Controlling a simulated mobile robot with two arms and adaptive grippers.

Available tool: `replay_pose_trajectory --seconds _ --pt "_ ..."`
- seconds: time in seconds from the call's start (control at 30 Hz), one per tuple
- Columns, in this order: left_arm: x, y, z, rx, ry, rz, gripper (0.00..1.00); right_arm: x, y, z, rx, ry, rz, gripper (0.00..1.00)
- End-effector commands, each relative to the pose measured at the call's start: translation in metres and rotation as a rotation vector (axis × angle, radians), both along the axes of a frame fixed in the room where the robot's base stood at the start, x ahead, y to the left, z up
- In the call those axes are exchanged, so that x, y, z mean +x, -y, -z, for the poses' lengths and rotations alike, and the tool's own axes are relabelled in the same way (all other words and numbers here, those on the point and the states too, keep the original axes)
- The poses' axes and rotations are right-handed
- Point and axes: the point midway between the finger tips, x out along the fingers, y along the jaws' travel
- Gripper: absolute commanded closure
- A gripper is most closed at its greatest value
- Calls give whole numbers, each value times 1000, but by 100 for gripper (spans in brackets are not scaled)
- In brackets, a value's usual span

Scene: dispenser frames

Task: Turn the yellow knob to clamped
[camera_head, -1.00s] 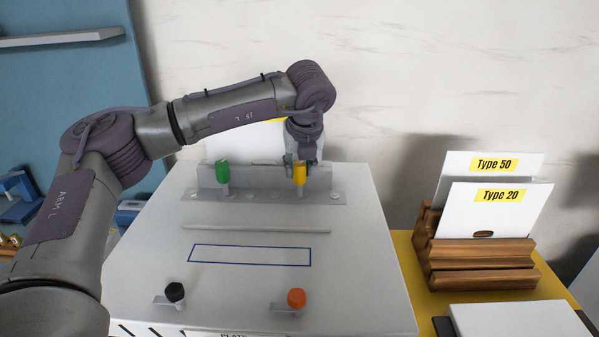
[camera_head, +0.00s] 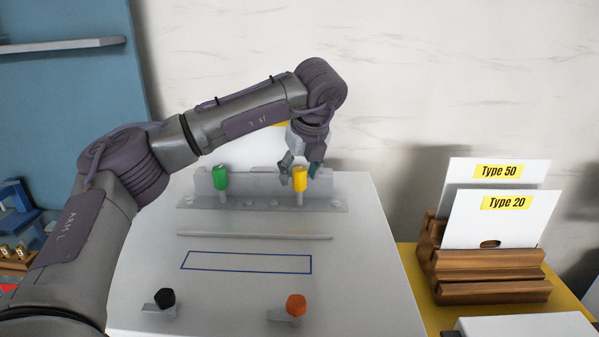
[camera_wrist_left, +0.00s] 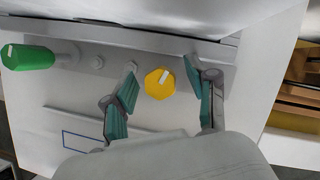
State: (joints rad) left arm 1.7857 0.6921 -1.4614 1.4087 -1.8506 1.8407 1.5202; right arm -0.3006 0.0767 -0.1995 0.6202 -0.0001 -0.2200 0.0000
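The yellow knob (camera_head: 299,180) stands on the right part of the grey bracket (camera_head: 262,187) at the back of the white panel. In the left wrist view the yellow knob (camera_wrist_left: 159,83) shows from its end, with a white mark pointing to the upper right. My left gripper (camera_head: 301,172) is at the knob, its fingers spread. In the left wrist view the left gripper (camera_wrist_left: 158,92) has one finger on each side of the knob, with gaps between. My right gripper is in neither view.
A green knob (camera_head: 220,178) stands left on the same bracket. A wooden rack (camera_head: 488,262) with labelled white cards stands at right.

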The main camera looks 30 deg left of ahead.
Motion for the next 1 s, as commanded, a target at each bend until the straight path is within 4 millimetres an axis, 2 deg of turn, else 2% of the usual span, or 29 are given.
replay_pose_trajectory --seconds 0.23,0.7,0.87,1.0 --pt "-2 3 -9 -1 3 1 43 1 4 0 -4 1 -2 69" --pt "-24 30 -93 1 4 1 43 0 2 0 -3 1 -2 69" --pt "-28 35 -108 1 2 0 43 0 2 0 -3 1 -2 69" --pt "-29 36 -111 0 0 0 43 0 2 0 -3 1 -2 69"
